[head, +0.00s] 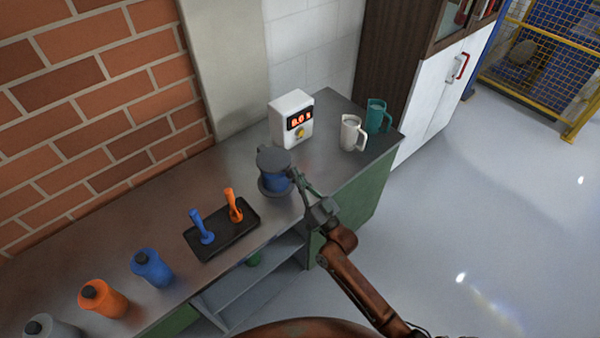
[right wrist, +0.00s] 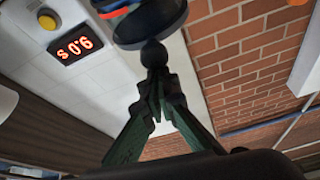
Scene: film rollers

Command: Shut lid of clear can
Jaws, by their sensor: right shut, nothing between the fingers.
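The can (head: 275,183) stands on the counter, with blue showing in its body and a dark round base. Its dark grey round lid (head: 272,158) shows above the body and appears tilted up at the far side; I cannot tell its exact angle. My right gripper (head: 296,176) is shut and empty, close at the can's right side. In the right wrist view the shut fingertips (right wrist: 154,52) are just below a dark round part of the can (right wrist: 150,22), with blue and red behind it. Whether they touch is unclear. My left gripper is not in view.
A white timer box (head: 292,118) stands behind the can. A white jug (head: 351,133) and a teal jug (head: 377,116) are at the right end. A black tray (head: 222,243) holds blue and orange tools. Several capped bottles stand at the left, including an orange one (head: 103,299).

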